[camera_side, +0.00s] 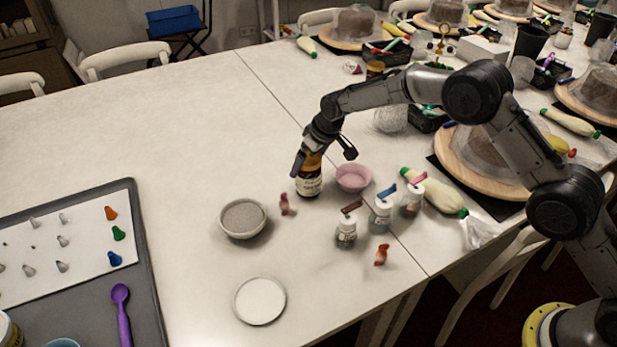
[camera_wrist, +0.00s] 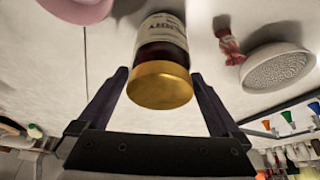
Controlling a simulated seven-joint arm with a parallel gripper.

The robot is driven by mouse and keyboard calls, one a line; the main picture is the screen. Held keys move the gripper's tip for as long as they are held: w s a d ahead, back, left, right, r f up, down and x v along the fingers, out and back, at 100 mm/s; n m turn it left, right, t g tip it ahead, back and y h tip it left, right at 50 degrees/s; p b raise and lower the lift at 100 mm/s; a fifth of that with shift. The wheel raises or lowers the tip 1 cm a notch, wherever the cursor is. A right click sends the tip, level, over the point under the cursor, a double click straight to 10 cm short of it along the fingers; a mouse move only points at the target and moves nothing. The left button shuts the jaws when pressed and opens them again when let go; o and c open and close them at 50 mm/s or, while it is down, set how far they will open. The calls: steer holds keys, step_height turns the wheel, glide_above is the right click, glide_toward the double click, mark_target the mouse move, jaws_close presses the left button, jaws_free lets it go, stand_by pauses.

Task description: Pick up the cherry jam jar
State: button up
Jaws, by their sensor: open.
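The cherry jam jar (camera_side: 309,181) is a dark glass jar with a pale printed label, upright on the white table in the side view. In the wrist view the jar (camera_wrist: 163,45) shows its gold lid and part of its label. My gripper (camera_side: 322,165) is at the top of the jar, pointing down at it. In the wrist view my gripper (camera_wrist: 160,90) is open, with one dark finger on each side of the gold lid and gaps visible. I cannot tell whether either finger touches the jar.
A pink bowl (camera_side: 353,178) stands close right of the jar. The table's far left is clear.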

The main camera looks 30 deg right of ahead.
steer(key=shift+x, duration=1.3)
jaws_close()
steer(key=shift+w+r, duration=0.1)
steer(key=shift+r, duration=0.1)
